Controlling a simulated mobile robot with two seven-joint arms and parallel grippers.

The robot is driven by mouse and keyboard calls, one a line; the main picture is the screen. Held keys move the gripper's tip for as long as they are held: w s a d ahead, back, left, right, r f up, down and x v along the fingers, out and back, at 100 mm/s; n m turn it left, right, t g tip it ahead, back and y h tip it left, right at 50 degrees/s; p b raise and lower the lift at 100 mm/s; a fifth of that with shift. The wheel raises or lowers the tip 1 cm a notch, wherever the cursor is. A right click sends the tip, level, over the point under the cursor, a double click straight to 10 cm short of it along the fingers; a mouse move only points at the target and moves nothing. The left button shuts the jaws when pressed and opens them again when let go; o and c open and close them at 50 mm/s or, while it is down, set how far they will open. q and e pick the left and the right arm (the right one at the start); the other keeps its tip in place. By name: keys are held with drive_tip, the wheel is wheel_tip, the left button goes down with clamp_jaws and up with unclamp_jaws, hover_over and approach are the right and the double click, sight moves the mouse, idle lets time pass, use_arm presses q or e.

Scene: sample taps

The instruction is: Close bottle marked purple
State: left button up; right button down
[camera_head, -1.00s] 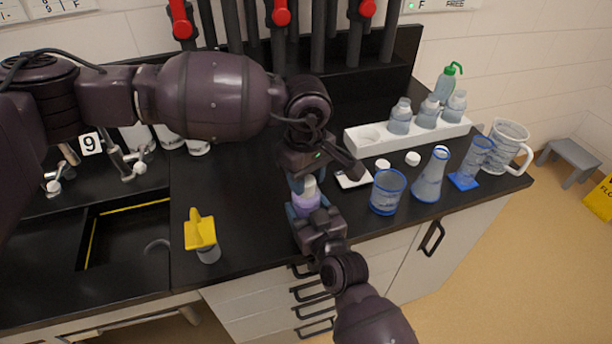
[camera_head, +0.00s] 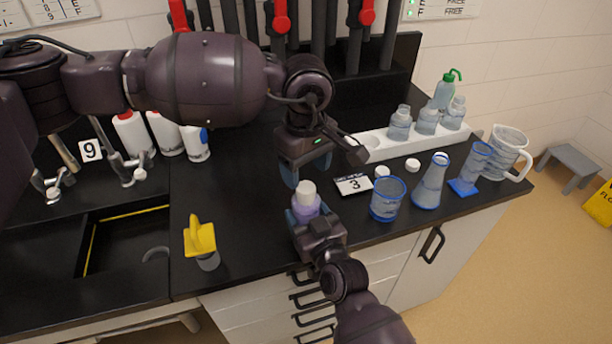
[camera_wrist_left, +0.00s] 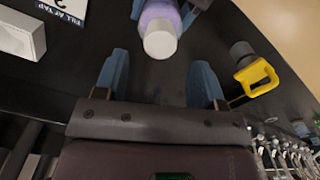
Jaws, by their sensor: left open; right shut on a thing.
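The purple-marked bottle (camera_head: 305,208) stands upright near the counter's front edge, with a white cap (camera_head: 306,188) on its top. It also shows in the left wrist view (camera_wrist_left: 158,13), its cap (camera_wrist_left: 160,42) facing the camera. I cannot tell how tightly the cap sits. My right gripper (camera_head: 312,220) is shut on the bottle's body from the front. My left gripper (camera_head: 307,172) is open and empty, above and just behind the cap, apart from it. In the left wrist view, its two fingers (camera_wrist_left: 161,75) are spread, with the cap beyond their tips.
A card marked 3 (camera_head: 353,185), two loose white caps (camera_head: 412,165), a beaker (camera_head: 387,198) and a flask (camera_head: 430,182) stand to the right. A white rack (camera_head: 380,144) holds bottles behind. A yellow-topped object (camera_head: 201,238) and the sink are left.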

use_arm(q)
drive_tip(key=shift+c, duration=0.2)
drive_tip(key=shift+s+d+f, duration=0.1)
drive_tip(key=shift+s+f, duration=0.15)
drive_tip(key=shift+f, duration=0.1)
drive_tip(key=shift+s+d+r+h, duration=0.2)
drive_tip(key=shift+d+h, duration=0.1)
drive_tip(key=shift+d, duration=0.1)
drive_tip(key=n, duration=0.1)
drive_tip(key=r+n, duration=0.1)
drive_tip(key=shift+w+d+n, duration=0.1)
drive_tip(key=shift+d+n, duration=0.1)
drive_tip(key=shift+n, duration=0.1)
drive_tip(key=n, duration=0.2)
drive_tip(key=r+n, duration=0.1)
drive_tip(key=n, duration=0.1)
drive_tip(key=shift+w, duration=0.1)
drive_tip(key=n, duration=0.2)
drive_tip(key=r+n, duration=0.1)
drive_tip(key=n, duration=0.1)
drive_tip(key=shift+w+a+r, duration=0.1)
drive_tip(key=shift+a, duration=0.1)
drive_tip(key=n, duration=0.3)
drive_tip(key=shift+w+a+r, duration=0.1)
drive_tip(key=shift+a+r, duration=0.05)
drive_tip(key=shift+r, duration=0.15)
drive_tip(key=n, duration=0.4)
drive_tip(key=shift+a+n, duration=0.35)
drive_tip(key=shift+n, duration=0.05)
